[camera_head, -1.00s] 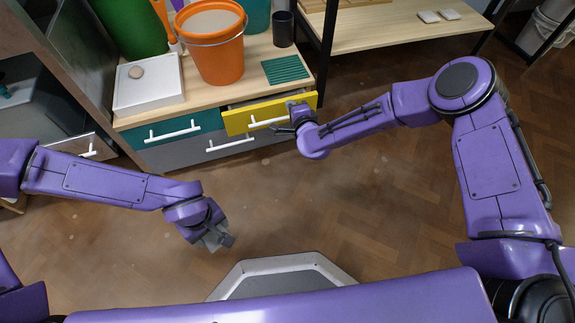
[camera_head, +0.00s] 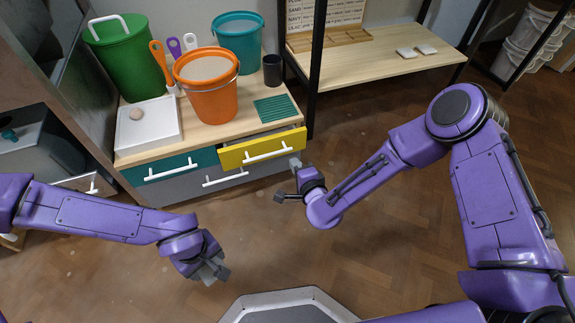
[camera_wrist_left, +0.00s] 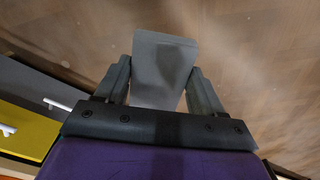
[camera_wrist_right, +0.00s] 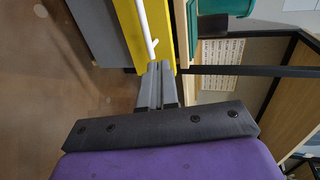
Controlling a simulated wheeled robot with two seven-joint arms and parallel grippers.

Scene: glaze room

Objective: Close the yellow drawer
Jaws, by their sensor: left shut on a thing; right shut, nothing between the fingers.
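The yellow drawer (camera_head: 235,156) sits in the upper right of the cabinet below the wooden top, with a white bar handle (camera_head: 268,154). Its front stands slightly forward of the teal drawer beside it. My right gripper (camera_head: 295,163) is shut and empty, just below the drawer's right end. In the right wrist view its closed fingers (camera_wrist_right: 158,85) point at the yellow front (camera_wrist_right: 130,25), close to the handle's end; contact is unclear. My left gripper (camera_head: 216,270) is shut on a grey block (camera_wrist_left: 163,65), low over the floor, away from the cabinet.
A teal drawer (camera_head: 150,165) is left of the yellow one, a grey drawer (camera_head: 200,185) below. On top stand an orange bucket (camera_head: 208,100), a green bin (camera_head: 128,62), a white tray (camera_head: 150,138) and a dark cup (camera_head: 272,72). A black shelf post (camera_head: 317,70) rises at right. Floor in front is clear.

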